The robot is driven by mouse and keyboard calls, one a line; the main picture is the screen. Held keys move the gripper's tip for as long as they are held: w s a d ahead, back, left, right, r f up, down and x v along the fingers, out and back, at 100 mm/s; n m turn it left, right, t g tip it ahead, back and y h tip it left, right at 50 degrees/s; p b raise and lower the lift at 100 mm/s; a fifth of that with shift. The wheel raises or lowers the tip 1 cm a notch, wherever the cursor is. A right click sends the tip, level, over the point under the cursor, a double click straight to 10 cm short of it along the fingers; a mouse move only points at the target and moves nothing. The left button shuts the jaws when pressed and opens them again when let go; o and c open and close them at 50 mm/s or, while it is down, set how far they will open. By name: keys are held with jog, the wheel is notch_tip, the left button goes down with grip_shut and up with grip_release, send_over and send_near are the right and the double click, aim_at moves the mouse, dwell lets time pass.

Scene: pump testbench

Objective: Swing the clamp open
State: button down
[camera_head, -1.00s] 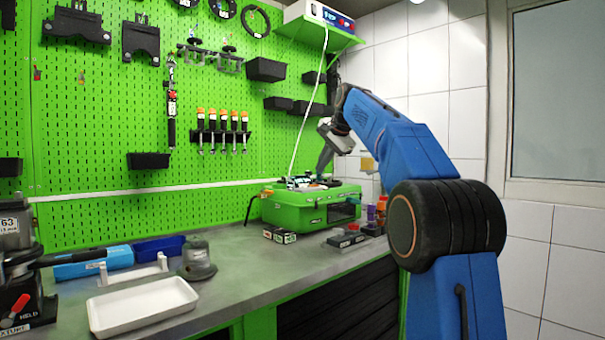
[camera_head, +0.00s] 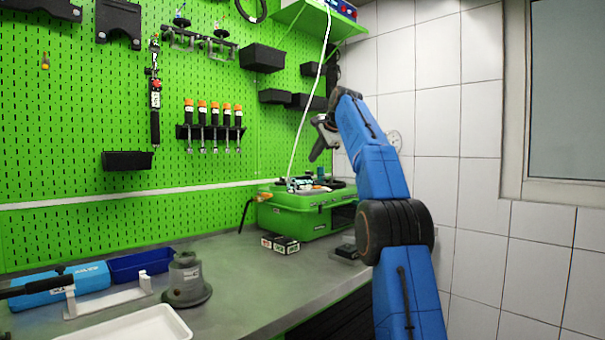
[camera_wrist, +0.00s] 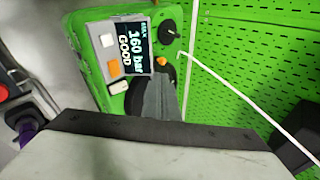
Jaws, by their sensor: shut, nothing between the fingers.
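A black bar-like handle (camera_head: 35,287) reaches in from the left edge of the head view, above the bench. It may be part of the clamp; the rest of that fixture is out of frame. My gripper (camera_head: 317,156) is far to the right of it, just above the green pump case (camera_head: 300,218), pointing down. Its fingers are shut and empty, and they also show in the wrist view (camera_wrist: 161,98). There they lie in front of the case's top panel, whose display (camera_wrist: 132,47) reads "160 bar GOOD". No clamp can be made out in the wrist view.
A grey round-based device (camera_head: 186,283), a white tray (camera_head: 130,328), a blue bin (camera_head: 140,263) and a light-blue box (camera_head: 65,285) stand on the left bench. A white cable (camera_head: 308,95) hangs beside my gripper. The mid-bench is clear.

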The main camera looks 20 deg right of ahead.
jog(key=x, duration=1)
jog(key=shift+a, duration=0.15)
dwell(0.4)
jog(key=shift+a, duration=0.1)
jog(key=shift+w+m+h, duration=0.15)
jog(key=shift+m+h, duration=0.15)
jog(key=shift+m, duration=0.1)
